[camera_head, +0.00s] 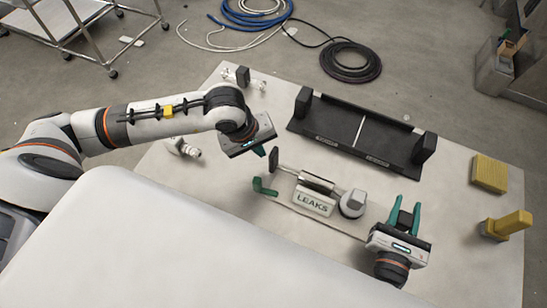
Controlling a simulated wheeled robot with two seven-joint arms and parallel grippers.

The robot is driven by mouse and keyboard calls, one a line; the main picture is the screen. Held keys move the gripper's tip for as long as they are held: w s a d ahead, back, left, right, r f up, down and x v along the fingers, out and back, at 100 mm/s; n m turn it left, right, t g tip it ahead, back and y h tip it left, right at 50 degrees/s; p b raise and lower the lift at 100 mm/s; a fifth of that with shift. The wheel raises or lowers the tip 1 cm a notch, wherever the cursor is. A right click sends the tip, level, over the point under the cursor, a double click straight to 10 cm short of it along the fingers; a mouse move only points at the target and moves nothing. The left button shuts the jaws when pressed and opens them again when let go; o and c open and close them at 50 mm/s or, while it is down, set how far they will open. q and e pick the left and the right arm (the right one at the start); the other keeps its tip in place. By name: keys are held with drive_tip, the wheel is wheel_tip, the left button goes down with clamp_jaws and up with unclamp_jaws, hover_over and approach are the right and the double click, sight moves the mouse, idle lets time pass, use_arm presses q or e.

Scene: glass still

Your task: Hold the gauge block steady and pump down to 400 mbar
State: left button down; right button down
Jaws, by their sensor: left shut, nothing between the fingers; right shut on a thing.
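The pale gauge block (313,203) marked LEAKS lies on the table, with a metal cylinder (316,183) along its far side and a round grey gauge-like part (353,204) at its right. A dark upright plate (274,159) stands at the cylinder's left end. My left gripper (260,151) is shut and empty, above and left of the block. My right gripper (404,212) is at the block's right side, its fingers pointing away from me; the contact between them is hard to see.
A black tray-like stand (357,133) with upright ends is behind the block. A yellow pad (489,174) and a yellow block piece (506,225) are at the right. Small fittings (184,147) lie at the left. The table (455,250) is bare at the right front.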

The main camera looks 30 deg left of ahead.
use_arm(q)
drive_tip(key=shift+d, duration=0.1)
idle(0.4)
hover_over(284, 174)
drive_tip(key=shift+d, duration=0.15)
idle(1.2)
drive_tip(key=w+v, duration=0.1)
drive_tip(key=v, duration=0.5)
drive_tip(key=shift+w+r, duration=0.2)
drive_tip(key=shift+r, duration=0.4)
idle(0.5)
idle(1.2)
